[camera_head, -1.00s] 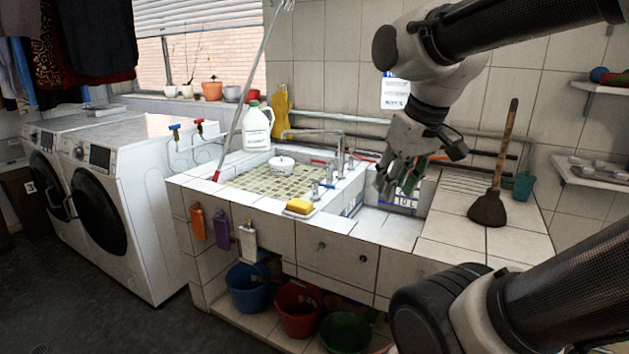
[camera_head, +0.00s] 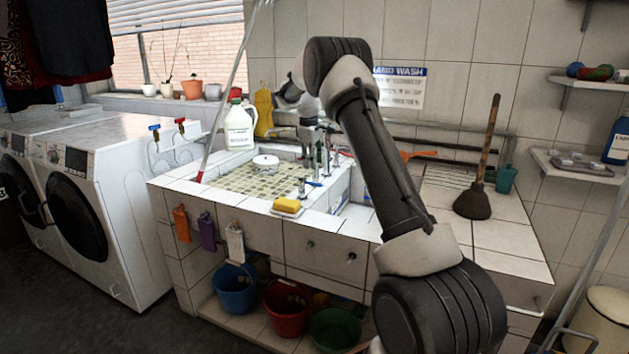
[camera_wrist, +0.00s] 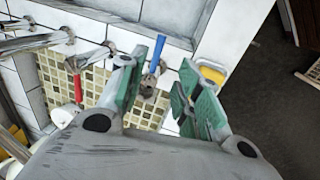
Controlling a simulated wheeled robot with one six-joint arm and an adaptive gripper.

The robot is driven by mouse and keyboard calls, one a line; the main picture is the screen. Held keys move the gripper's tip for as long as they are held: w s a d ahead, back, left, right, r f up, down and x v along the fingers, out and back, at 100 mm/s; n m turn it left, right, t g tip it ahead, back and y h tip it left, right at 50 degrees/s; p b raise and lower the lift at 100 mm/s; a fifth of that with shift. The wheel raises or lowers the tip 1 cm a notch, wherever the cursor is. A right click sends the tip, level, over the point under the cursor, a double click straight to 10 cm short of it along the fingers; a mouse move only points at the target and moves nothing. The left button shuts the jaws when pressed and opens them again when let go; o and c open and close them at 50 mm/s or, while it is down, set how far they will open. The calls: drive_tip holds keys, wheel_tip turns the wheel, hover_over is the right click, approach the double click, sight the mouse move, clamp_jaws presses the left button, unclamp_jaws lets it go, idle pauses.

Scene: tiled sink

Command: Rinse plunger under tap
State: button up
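The plunger (camera_head: 475,203) stands on its dark rubber cup on the tiled counter at the right, its wooden handle upright and leaning slightly. My gripper (camera_wrist: 163,75) is open and empty, well left of the plunger, among the taps. In the wrist view a tap with a blue lever (camera_wrist: 155,54) shows between its green-padded fingers; I cannot tell whether they touch it. A red lever (camera_wrist: 65,115) lies left of the fingers.
A yellow sponge (camera_head: 287,205) lies on a dish at the counter's front edge. Counter in front of the plunger is clear.

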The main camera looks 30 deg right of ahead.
sight(311, 183)
drive_tip(key=f, duration=0.3)
drive_tip(key=w+d+f, duration=0.1)
drive_tip(key=f, duration=0.4)
drive_tip(key=shift+w+d+f, duration=0.25)
drive_tip(key=shift+f, duration=0.05)
clamp_jaws()
